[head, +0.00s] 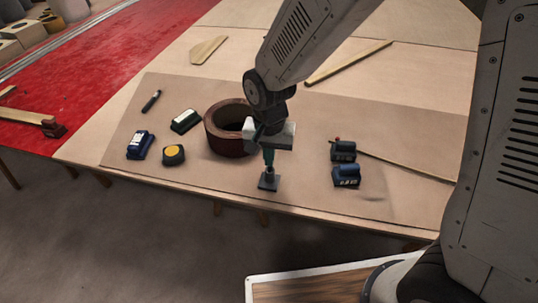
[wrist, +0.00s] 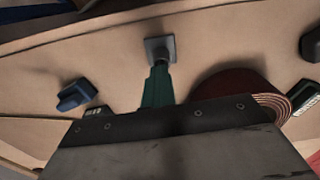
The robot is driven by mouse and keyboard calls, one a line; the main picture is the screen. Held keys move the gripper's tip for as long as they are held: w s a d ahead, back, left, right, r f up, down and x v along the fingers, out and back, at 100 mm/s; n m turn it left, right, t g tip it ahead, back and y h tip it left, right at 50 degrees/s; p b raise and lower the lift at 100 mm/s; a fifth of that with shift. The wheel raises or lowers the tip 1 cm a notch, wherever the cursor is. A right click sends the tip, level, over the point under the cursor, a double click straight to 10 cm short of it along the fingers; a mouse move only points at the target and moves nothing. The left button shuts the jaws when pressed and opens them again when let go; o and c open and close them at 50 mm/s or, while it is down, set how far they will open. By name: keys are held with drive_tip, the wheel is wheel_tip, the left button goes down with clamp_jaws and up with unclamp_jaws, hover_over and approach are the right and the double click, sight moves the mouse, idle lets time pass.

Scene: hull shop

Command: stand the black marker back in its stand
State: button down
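A black marker (head: 151,101) lies on its side at the left of the brown mat, away from my gripper. A small dark stand with a square base (head: 268,182) is on the mat near the table's front edge; its base also shows in the wrist view (wrist: 160,48). My gripper (head: 268,165) points down right over the stand. Its green fingers (wrist: 158,72) look close together, with nothing clearly visible between them. The fingertips hide the stand's upper part, and I cannot tell whether they touch it.
A tape measure (head: 173,154), a blue block-like item (head: 140,145) and a pale-topped dark item (head: 186,120) are left. Two blue-and-black batteries (head: 345,176) and a thin stick (head: 405,167) are right.

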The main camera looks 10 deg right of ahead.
drive_tip(key=shift+f, duration=0.1)
drive_tip(key=c, duration=1.7)
unclamp_jaws()
wheel_tip(320, 180, up, 8)
drive_tip(key=shift+f, duration=0.1)
